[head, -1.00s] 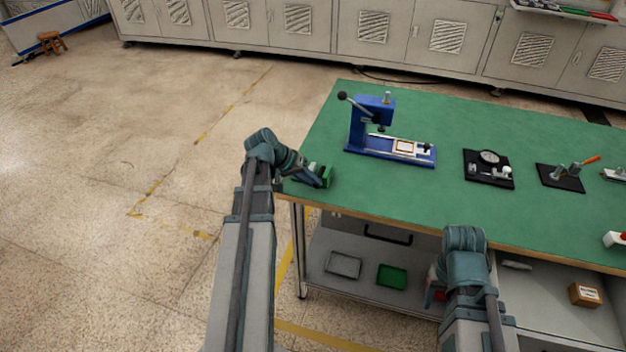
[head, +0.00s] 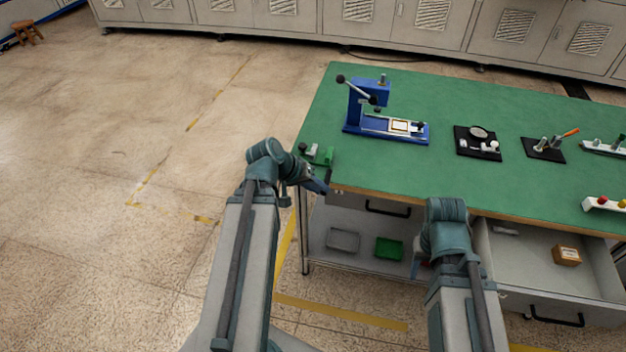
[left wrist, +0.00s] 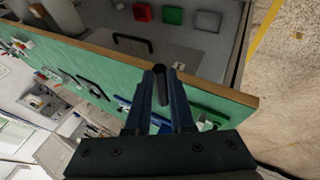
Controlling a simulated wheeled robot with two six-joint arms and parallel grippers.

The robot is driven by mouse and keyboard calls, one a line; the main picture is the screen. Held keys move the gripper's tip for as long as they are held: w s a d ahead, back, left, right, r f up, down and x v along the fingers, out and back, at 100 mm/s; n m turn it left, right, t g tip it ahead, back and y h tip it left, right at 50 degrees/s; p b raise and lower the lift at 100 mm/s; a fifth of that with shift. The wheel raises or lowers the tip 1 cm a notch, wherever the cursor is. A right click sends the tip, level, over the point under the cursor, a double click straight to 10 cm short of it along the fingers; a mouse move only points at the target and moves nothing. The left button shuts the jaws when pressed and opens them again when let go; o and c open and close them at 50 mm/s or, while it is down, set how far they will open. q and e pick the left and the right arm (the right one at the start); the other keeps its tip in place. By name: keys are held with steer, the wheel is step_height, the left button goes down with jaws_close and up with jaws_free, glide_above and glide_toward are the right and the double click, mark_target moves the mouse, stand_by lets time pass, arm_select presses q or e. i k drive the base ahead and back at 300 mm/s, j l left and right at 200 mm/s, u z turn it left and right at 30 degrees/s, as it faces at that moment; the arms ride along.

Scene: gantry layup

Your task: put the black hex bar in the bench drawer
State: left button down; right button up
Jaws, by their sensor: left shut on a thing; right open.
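My left gripper (head: 320,188) is at the front left corner of the green bench. In the left wrist view it is shut on the black hex bar (left wrist: 159,84), whose end shows between the fingertips (left wrist: 161,76). I cannot make out the bar in the head view. The bench drawer (head: 520,262) is pulled open at the right, below the bench top. My right gripper (head: 418,266) is open beside the drawer's left side, partly hidden by its own wrist.
The drawer holds a brown box (head: 567,256) and a small grey item (head: 505,230). A blue press (head: 385,128) and black-based fixtures (head: 478,143) stand on the bench top (head: 400,170). Grey (head: 343,240) and green (head: 388,248) bins sit on the shelf below. A closed drawer's handle (head: 388,208) juts out.

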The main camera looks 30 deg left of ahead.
mark_target(524, 279)
steer(key=z, duration=2.15)
steer(key=j, duration=0.85)
steer(key=k+j, duration=0.1)
steer(key=j, duration=0.75)
